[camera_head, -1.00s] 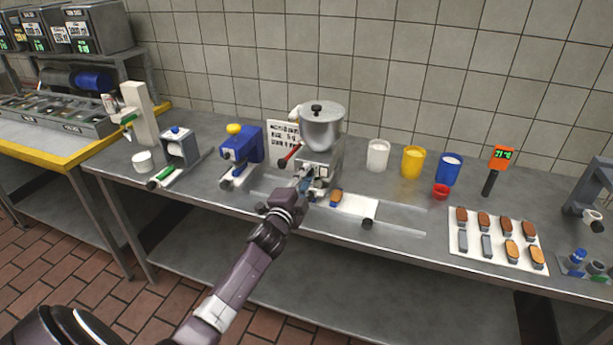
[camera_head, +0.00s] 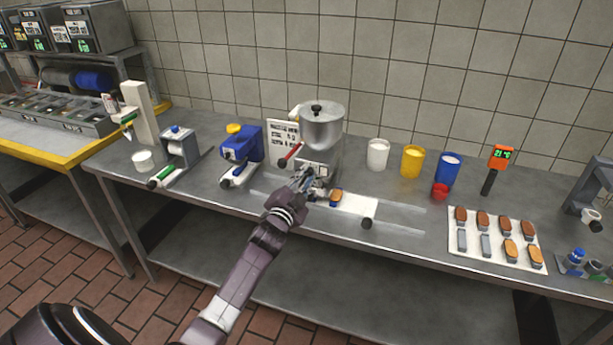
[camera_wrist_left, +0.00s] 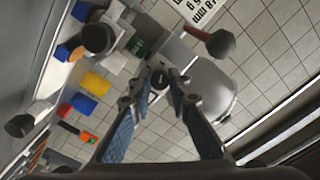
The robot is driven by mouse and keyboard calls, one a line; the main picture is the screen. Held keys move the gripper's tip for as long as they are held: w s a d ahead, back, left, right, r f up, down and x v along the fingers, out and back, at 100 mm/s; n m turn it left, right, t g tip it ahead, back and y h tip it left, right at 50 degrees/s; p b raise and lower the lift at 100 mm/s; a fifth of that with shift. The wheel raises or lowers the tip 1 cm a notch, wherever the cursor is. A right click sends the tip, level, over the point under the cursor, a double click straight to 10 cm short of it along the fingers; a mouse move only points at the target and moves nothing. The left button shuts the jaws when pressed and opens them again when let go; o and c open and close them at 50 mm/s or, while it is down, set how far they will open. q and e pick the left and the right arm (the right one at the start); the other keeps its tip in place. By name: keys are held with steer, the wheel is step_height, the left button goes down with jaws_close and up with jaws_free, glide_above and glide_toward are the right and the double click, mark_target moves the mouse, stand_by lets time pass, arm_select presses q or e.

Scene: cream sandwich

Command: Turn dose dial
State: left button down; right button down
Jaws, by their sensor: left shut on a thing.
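A metal depositor machine with a lidded steel hopper (camera_head: 323,127) stands near the middle of the bench. A red-handled lever (camera_head: 291,154) sticks out at its left. My left gripper (camera_head: 304,182) is at the lower front of the machine. In the left wrist view its two fingertips close on a small dark round dial (camera_wrist_left: 159,79) with a pale mark. Most of the dial is hidden by the fingers, so its setting cannot be read. My right gripper is not in view.
Right of my gripper, a sandwich piece (camera_head: 336,196) lies by a white plate (camera_head: 358,205). White (camera_head: 377,155), yellow (camera_head: 412,162) and blue cups (camera_head: 448,169) stand behind. A blue device (camera_head: 241,150) stands to the left. A tray (camera_head: 533,241) of several sandwich pieces lies right.

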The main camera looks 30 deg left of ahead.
arm_select(q)
steer(key=shift+f, duration=0.1)
steer(key=c, duration=1.8)
jaws_free()
steer(key=v, duration=1.2)
steer(key=shift+s, duration=0.1)
steer(key=s+d+f+n+g+h, duration=0.1)
steer(key=s+d+f+g, duration=0.1)
steer(key=f, duration=1)
steer(key=s+d+f+n+g+h, duration=0.1)
steer(key=s+d+f+g, duration=0.15)
steer(key=f, duration=0.95)
steer(key=s+d+f+g+h, duration=0.1)
steer(key=s+d+f+g, duration=0.1)
steer(key=s+f, duration=0.45)
steer(key=s+d+f+g, duration=0.2)
steer(key=s+f, duration=0.1)
steer(key=f, duration=0.6)
steer(key=s+d+f+g, duration=0.2)
steer(key=s+f, duration=0.4)
steer(key=s, duration=0.5)
steer(key=s+d+f+n+g+h, duration=0.1)
steer(key=s+d+f+g, duration=0.2)
steer(key=s+f, duration=0.4)
steer(key=s+d+f+n+g, duration=0.1)
steer(key=s+d+f+g, duration=0.2)
steer(key=s, duration=1.4)
step_height(320, 180, down, 4)
steer(key=shift+s+r, duration=0.15)
